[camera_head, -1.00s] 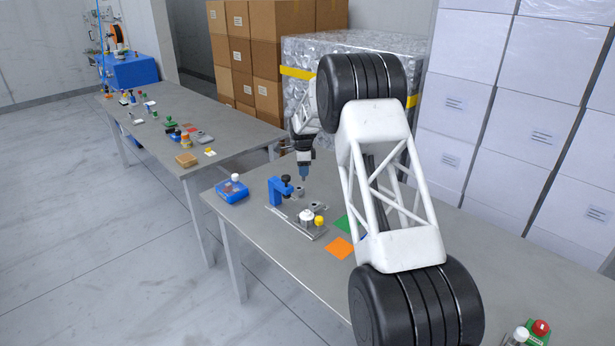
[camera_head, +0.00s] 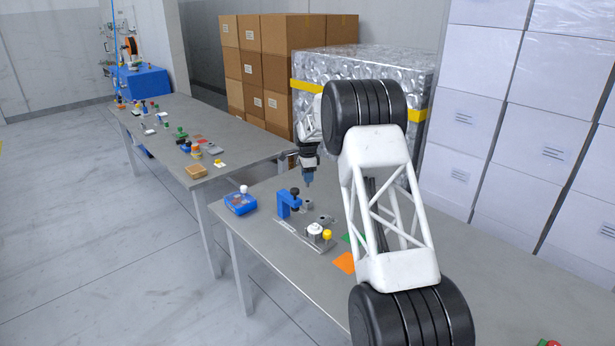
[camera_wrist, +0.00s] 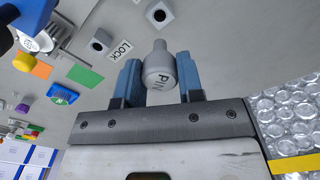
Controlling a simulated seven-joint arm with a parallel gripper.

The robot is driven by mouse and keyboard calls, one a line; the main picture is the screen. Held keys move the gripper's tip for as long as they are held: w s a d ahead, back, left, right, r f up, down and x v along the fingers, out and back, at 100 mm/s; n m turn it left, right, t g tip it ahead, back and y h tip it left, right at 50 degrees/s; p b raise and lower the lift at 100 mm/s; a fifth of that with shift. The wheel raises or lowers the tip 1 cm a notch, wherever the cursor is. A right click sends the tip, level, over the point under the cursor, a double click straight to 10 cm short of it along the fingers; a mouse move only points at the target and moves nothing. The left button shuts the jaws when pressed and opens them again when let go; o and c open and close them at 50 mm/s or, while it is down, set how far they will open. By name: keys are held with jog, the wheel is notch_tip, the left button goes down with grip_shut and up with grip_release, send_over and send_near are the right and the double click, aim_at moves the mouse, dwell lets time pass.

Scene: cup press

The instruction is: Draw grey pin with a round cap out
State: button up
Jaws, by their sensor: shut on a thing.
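The grey pin (camera_wrist: 160,72), marked PIN, is between the two blue fingers of my gripper (camera_wrist: 160,80) in the wrist view. My gripper is shut on its wide round cap, and the pin's narrower end points away from the palm. A grey block with a dark hole (camera_wrist: 159,13) lies beyond that end, with a visible gap between them. In the head view my gripper (camera_head: 309,183) hangs above the fixture beside the blue press (camera_head: 284,204); the pin is too small to make out there.
A LOCK label (camera_wrist: 120,50) lies beside another holed block (camera_wrist: 101,42). A blue box with a white knob (camera_head: 240,204) stands left of the press. An orange square (camera_head: 345,263) lies to the right. Foil-wrapped stacks (camera_head: 350,85) stand behind the table.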

jog(key=shift+f, duration=0.1)
jog(key=shift+f, duration=2.75)
jog(key=shift+f, duration=2.1)
dwell(1.0)
jog(key=o, duration=1.1)
jog(key=shift+r, duration=0.15)
jog(key=shift+r, duration=3.8)
